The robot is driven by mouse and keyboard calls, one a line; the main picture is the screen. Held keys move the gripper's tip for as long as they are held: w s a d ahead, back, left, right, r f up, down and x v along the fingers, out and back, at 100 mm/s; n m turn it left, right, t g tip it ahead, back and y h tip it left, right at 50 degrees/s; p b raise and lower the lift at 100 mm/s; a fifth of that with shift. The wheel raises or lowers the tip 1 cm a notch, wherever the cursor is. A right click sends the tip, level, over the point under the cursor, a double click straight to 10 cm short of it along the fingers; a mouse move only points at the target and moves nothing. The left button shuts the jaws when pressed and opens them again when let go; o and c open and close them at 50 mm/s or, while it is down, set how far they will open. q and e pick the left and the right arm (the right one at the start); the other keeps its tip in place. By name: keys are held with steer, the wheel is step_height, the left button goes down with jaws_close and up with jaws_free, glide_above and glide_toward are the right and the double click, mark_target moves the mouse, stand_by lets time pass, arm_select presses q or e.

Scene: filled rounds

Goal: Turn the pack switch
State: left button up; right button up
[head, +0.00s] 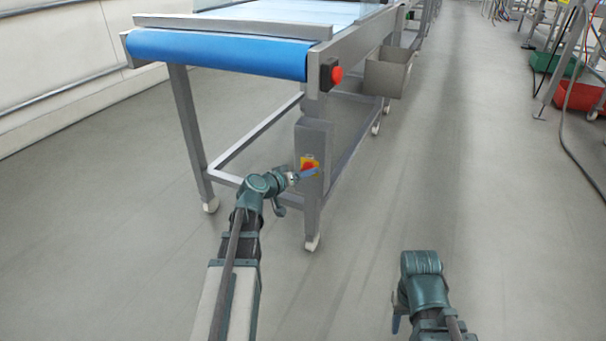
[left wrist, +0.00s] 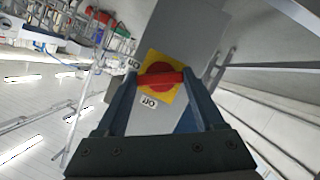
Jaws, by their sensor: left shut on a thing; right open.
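The pack switch (head: 309,163) is a red handle on a yellow plate, fixed to a grey box (head: 313,135) on the conveyor's front leg. In the left wrist view the red handle (left wrist: 160,79) lies across the yellow plate (left wrist: 152,60), between my two fingers. A label reading "Off" (left wrist: 149,102) sits beside the plate, and a second small label (left wrist: 133,63) is partly covered by a finger. My left gripper (head: 302,174) is shut on the handle. My right gripper (head: 396,324) is low at the front right, away from the switch, open with its fingers mostly hidden.
The conveyor with a blue belt (head: 215,53) stands above the switch. A red push button (head: 337,74) and a metal bin (head: 384,77) are on its right side. Green and red crates (head: 578,97) stand far right.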

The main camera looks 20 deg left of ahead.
arm_select(q)
steer(key=shift+d+m+y+p, duration=0.15)
steer(key=shift+m+y+p, duration=0.45)
steer(key=shift+m+y, duration=1.1)
steer(key=shift+m, duration=0.4)
steer(key=o, duration=1.4)
steer(key=shift+r, duration=0.1)
